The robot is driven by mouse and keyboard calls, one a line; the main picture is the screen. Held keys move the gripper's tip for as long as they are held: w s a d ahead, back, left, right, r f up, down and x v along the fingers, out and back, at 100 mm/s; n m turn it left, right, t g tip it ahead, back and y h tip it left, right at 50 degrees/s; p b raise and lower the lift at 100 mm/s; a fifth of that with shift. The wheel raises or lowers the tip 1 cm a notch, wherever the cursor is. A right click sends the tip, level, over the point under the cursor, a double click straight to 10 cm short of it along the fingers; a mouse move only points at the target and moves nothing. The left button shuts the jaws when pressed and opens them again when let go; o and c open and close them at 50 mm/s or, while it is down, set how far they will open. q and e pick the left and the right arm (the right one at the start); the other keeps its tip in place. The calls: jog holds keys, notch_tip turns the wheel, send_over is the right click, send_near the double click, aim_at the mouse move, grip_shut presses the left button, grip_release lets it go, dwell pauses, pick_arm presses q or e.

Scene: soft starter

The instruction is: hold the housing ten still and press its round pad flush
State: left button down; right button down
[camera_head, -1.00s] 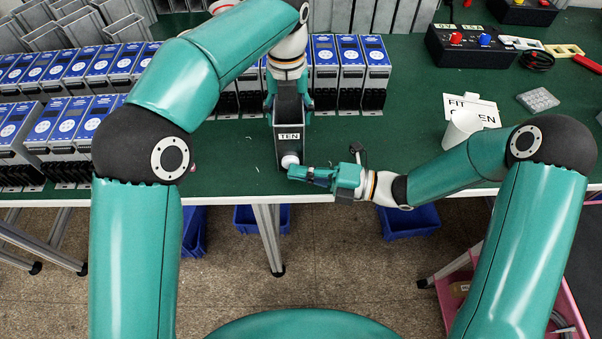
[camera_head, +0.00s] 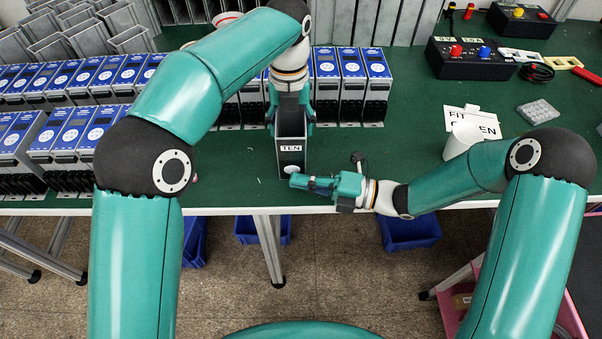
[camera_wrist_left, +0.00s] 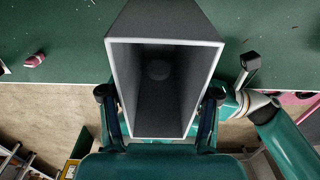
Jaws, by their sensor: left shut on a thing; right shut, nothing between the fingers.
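The housing ten (camera_head: 291,148) is a grey open box with a TEN label, at the table's front edge in the head view. Its hollow inside and pale rim (camera_wrist_left: 217,60) fill the middle of the left wrist view, with a dark round shape inside. My left gripper (camera_head: 291,112) is shut on the housing, one finger on each side. The white round pad (camera_head: 291,169) sits low on the front face, below the label, and looks nearly level with it. My right gripper (camera_head: 293,181) is shut and empty, its tips just below the pad; I cannot tell whether they touch it.
Rows of blue-faced starter units (camera_head: 352,85) stand behind and to the left. A white cup (camera_head: 461,140), a FIT/OPEN card (camera_head: 484,122) and a black control box (camera_head: 468,60) are to the right. The green table (camera_head: 400,115) between is clear. Blue bins (camera_head: 410,229) are below.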

jog(key=shift+s+f, duration=0.15)
jog(key=shift+s, duration=0.9)
pick_arm(q)
jog(key=shift+a+f, duration=0.1)
jog(key=shift+f, duration=0.3)
pick_arm(e)
jog(key=v, duration=1)
pick_arm(q)
jog(key=c, duration=0.6)
grip_release()
jog(key=shift+c, duration=0.2)
jog(key=o, duration=0.5)
jog(key=shift+w, duration=0.1)
jog(key=shift+c, duration=0.2)
jog(key=shift+r, duration=0.15)
pick_arm(e)
jog(key=shift+a, duration=0.1)
pick_arm(q)
jog(key=shift+r, duration=0.1)
